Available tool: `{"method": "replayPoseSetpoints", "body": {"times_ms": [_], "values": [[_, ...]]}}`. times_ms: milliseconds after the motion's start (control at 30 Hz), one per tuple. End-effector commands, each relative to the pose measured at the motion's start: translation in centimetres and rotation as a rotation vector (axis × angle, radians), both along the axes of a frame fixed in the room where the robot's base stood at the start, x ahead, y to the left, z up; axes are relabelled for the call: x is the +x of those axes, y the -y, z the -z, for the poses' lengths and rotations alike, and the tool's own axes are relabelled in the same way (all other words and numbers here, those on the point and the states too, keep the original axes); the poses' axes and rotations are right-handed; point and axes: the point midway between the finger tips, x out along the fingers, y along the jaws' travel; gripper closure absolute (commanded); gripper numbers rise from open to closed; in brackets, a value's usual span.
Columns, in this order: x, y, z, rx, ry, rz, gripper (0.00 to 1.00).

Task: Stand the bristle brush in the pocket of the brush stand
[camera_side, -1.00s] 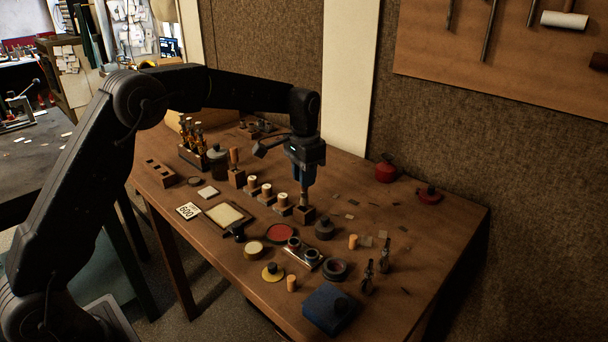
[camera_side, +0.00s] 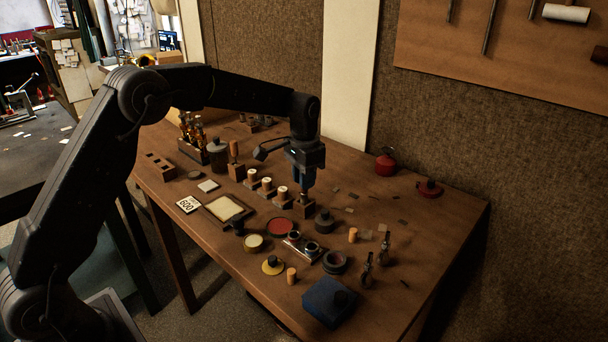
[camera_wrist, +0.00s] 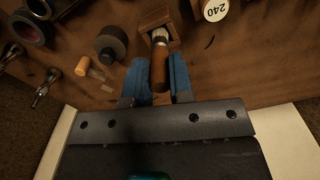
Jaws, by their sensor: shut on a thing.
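The bristle brush (camera_wrist: 159,66) has a brown handle and pale bristles. My gripper (camera_wrist: 160,88) has blue fingers shut on the handle, and the bristle end points away from it. The brush stand (camera_wrist: 155,19) is a small wooden block with a square pocket. The bristles are at the pocket's opening; how deep they reach is hard to tell. In the side view my gripper (camera_side: 305,186) is right above the stand (camera_side: 304,211), with the brush (camera_side: 304,198) about upright between them.
A row of spools on wooden blocks (camera_side: 267,184) stands left of the stand. A dark round jar (camera_side: 324,222) is close on its right.

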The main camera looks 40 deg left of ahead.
Motion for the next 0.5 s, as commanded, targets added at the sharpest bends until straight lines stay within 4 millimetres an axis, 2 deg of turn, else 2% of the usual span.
{"method": "replayPoseSetpoints", "body": {"times_ms": [500], "values": [[0.0, 0.0, 1.2, 0.000, 0.000, 0.000, 1.00]]}}
